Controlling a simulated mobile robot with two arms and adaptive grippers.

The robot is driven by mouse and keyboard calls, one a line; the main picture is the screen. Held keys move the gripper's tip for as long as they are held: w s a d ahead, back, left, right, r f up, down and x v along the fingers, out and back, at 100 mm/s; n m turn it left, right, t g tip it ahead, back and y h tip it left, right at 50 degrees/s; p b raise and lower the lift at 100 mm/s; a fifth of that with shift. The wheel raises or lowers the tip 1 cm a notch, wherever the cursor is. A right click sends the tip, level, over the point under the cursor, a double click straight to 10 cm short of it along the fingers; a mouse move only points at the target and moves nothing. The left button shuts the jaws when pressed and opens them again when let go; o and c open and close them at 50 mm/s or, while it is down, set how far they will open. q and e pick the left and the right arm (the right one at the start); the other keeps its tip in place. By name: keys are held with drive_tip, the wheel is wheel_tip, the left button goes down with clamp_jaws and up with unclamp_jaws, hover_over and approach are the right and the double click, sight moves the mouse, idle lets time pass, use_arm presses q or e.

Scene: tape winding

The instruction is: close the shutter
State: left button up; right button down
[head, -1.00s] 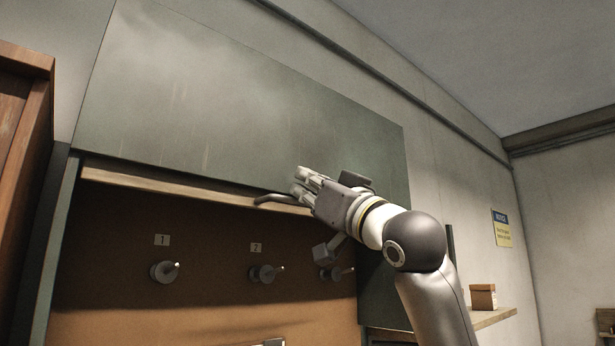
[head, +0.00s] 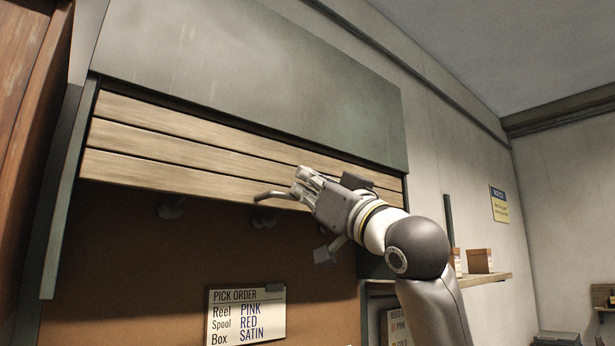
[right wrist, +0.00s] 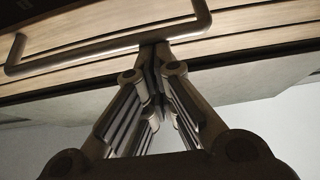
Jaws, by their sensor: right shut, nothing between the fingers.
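The shutter (head: 180,146) is a set of wooden slats hanging below the green-grey housing (head: 240,75). Several slats show, and the opening below them is still uncovered. A dark bar handle (head: 270,195) is fixed at the lower slat; it also shows in the right wrist view (right wrist: 95,46) as a long bent bar. My right gripper (head: 300,183) is at the handle, its fingers shut with nothing between them. In the right wrist view the closed fingertips (right wrist: 155,52) meet the handle bar; the exact contact is hard to tell. My left gripper is out of view.
A brown board with pegs (head: 172,209) lies behind the opening, partly behind the slats. A pick order card (head: 246,315) hangs on it. A wooden cabinet (head: 28,110) stands at the left. A shelf (head: 485,279) with small boxes (head: 480,261) is at the right.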

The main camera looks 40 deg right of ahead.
wheel_tip(320, 180, down, 15)
drive_tip(key=b, duration=1)
drive_tip(key=shift+w, duration=0.15)
drive_tip(key=shift+f, duration=0.1)
